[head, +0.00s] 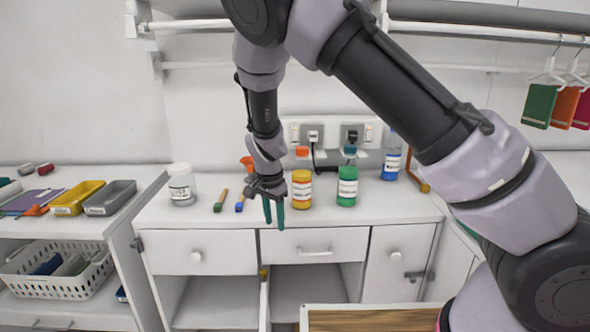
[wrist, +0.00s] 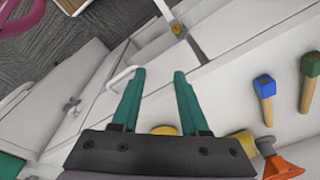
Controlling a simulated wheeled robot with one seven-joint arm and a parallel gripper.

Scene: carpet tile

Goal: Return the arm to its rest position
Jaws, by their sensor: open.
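My gripper (head: 273,212) hangs from my raised arm in front of the white counter's front edge in the head view. Its two green fingers are apart, with nothing between them. In the wrist view the open fingers (wrist: 158,92) point down past the counter edge toward the drawer fronts. My arm reaches from the lower right up over the counter and down to the gripper.
Trays (head: 110,198) and a white basket (head: 55,272) are left. A wooden surface (head: 370,320) is at front.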

